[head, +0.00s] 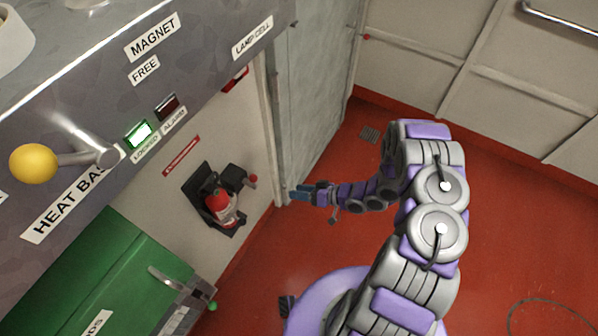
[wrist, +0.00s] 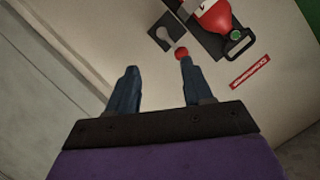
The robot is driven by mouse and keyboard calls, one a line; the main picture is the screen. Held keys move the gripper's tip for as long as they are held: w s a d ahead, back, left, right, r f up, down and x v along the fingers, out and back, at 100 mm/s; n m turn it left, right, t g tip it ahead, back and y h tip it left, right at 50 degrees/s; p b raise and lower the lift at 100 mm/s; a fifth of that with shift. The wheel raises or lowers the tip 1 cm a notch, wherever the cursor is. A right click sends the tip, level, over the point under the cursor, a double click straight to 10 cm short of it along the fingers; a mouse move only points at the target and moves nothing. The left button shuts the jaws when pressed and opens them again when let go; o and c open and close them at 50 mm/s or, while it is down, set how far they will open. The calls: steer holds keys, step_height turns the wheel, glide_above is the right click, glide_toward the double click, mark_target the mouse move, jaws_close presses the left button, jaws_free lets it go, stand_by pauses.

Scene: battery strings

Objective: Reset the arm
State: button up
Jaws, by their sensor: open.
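My gripper (head: 299,194) is at the end of my purple and grey arm, stretched toward the wall on the left in the head view. In the wrist view my gripper (wrist: 158,76) shows two dark blue fingers standing apart with nothing between them. A red fire extinguisher (head: 217,201) hangs in a black bracket on the wall, left of my gripper in the head view. In the wrist view the extinguisher (wrist: 212,17) is beyond the fingers at the top. A small red knob (wrist: 181,53) appears close to the right fingertip there; I cannot tell the gap in depth.
A grey panel with a yellow-knobbed lever (head: 34,163) and a lit green lamp (head: 139,134) fills the upper left. A green cabinet (head: 105,275) stands below it. A grey door (head: 318,90) is beyond my gripper. The red floor (head: 510,220) on the right is mostly clear.

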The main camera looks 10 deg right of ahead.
steer(key=w+d+r+h, duration=0.3)
steer(key=w+d+h, duration=0.1)
steer(key=d, duration=0.3)
steer(key=w+d+r+h, duration=0.2)
steer(key=w+d+h, duration=0.3)
steer(key=d, duration=0.3)
steer(key=s+d+r+m+h, duration=0.1)
steer(key=d+r+h, duration=0.25)
steer(key=r, duration=0.45)
steer(key=s+d+r+m+h, duration=0.1)
steer(key=s+d+r+h, duration=0.15)
steer(key=d+r, duration=0.4)
steer(key=s+a+r+m+g+h, duration=0.1)
steer(key=s+a+r+m+g, duration=0.1)
steer(key=s+r, duration=0.5)
steer(key=s+a+r+m+g+h, duration=0.1)
steer(key=s+a+r+m+g, duration=0.15)
steer(key=s+r, duration=0.4)
steer(key=s+a+r+g+y, duration=0.1)
steer(key=s+a+r+y, duration=0.1)
steer(key=s+a, duration=0.5)
steer(key=s+a+r+g+y, duration=0.2)
steer(key=s+a, duration=0.5)
steer(key=s, duration=0.9)
steer(key=shift+s+a+r+n+b, duration=0.2)
steer(key=shift+a+r+n+b, duration=0.1)
steer(key=shift+r+n+b, duration=0.15)
